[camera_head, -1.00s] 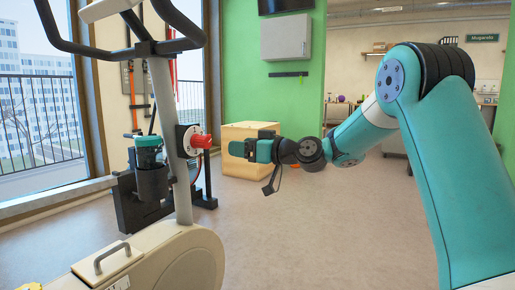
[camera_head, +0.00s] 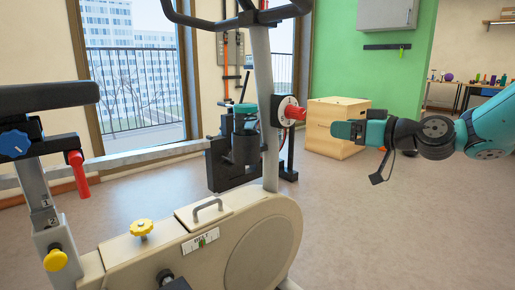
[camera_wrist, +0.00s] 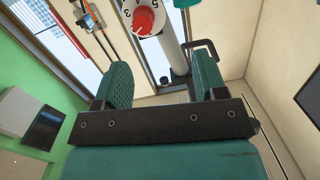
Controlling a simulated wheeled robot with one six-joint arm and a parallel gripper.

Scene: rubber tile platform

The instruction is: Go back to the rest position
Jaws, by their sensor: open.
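My gripper (camera_head: 342,129) is at the right of the head view, held out level in front of the wooden box and to the right of the exercise bike's red knob (camera_head: 294,112). In the wrist view my gripper (camera_wrist: 160,85) shows two teal fingers spread apart with nothing between them. The red knob on its white numbered dial (camera_wrist: 148,18) lies beyond the fingers at the top of that view. A gap separates the gripper from the knob.
The exercise bike (camera_head: 255,235) fills the left and middle, with a yellow knob (camera_head: 141,228) and a red lever (camera_head: 78,172). A wooden box (camera_head: 335,120) stands by the green wall (camera_head: 350,70). Floor at the lower right is clear.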

